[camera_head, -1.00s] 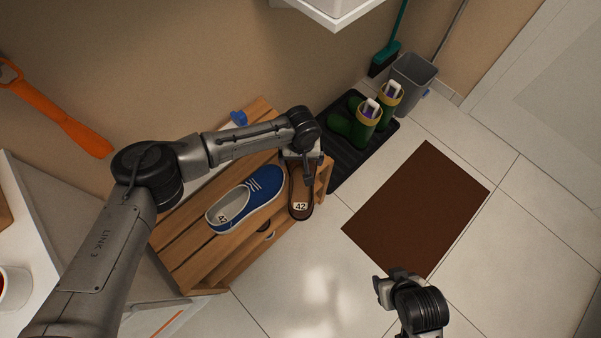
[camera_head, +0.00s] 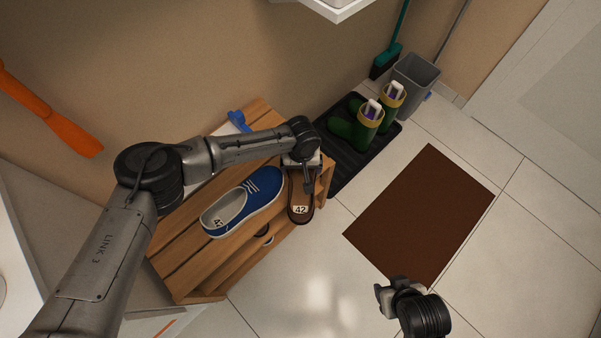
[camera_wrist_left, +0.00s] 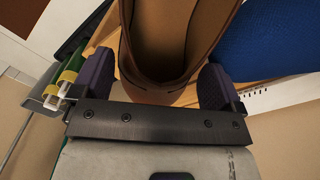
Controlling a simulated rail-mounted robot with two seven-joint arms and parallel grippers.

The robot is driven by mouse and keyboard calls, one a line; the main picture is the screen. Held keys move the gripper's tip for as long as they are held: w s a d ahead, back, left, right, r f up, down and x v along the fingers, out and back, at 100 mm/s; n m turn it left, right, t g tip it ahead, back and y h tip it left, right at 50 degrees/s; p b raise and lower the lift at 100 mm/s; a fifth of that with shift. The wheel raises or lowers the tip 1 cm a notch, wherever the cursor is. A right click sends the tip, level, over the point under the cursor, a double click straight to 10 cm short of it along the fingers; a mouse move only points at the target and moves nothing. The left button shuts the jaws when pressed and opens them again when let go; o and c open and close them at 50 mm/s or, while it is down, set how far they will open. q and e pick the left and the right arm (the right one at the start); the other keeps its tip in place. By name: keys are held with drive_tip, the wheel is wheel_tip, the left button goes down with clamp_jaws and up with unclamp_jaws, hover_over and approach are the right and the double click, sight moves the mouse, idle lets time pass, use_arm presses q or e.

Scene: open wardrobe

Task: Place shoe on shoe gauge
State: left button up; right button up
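A brown shoe (camera_head: 299,190) with a 42 tag stands at the right end of a slatted wooden rack. A blue shoe (camera_head: 262,187) with white laces, also tagged, is left of it. My left gripper (camera_head: 303,165) is at one end of the brown shoe. In the left wrist view its dark fingers (camera_wrist_left: 158,82) are apart on either side of the brown shoe (camera_wrist_left: 165,88), with a slim gap at the left finger. A white shoe gauge with a scale (camera_wrist_left: 285,95) and blue part (camera_head: 237,117) lies behind my left arm, mostly hidden. My right gripper (camera_head: 387,295) is over the floor, fingers unclear.
The wooden rack (camera_head: 180,262) stands by the wall. A grey bin (camera_head: 415,84) and broom (camera_head: 385,61) are behind. A brown mat (camera_head: 420,212) lies on open floor.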

use_arm(q)
drive_tip(key=c, duration=1)
drive_tip(key=shift+c, duration=1.1)
drive_tip(key=shift+r, duration=0.15)
